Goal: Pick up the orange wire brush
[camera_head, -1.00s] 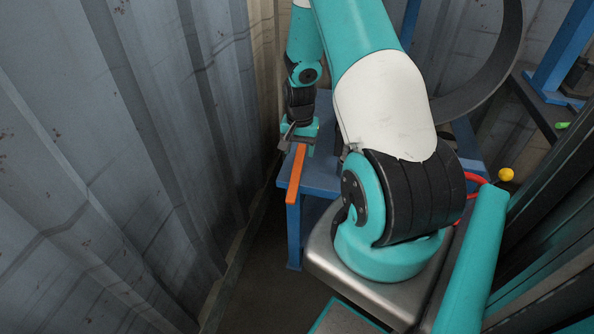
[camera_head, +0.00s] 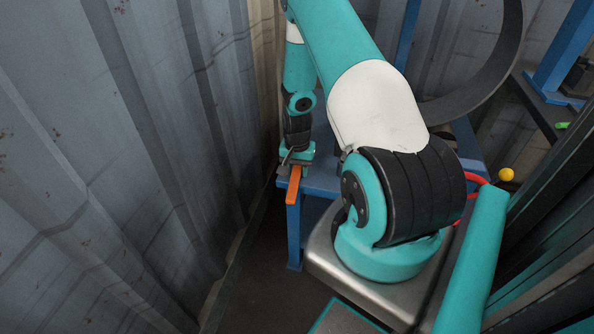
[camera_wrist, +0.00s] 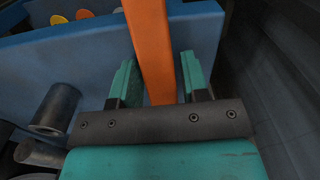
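The orange wire brush (camera_head: 294,185) lies at the left edge of the blue table, its orange handle sticking out past the front edge. In the wrist view the orange bar (camera_wrist: 149,45) runs between the two teal fingers of my gripper (camera_wrist: 156,78). The fingers are open, with a gap on each side of the handle. In the head view my gripper (camera_head: 297,160) is down over the handle and hides its far part. No bristles show.
The blue table (camera_head: 322,181) stands close to the corrugated metal wall (camera_head: 120,150) on the left. In the wrist view a grey cylinder (camera_wrist: 55,108) stands at the left, and several coloured round things lie at the top left. A yellow ball (camera_head: 506,174) shows at the right.

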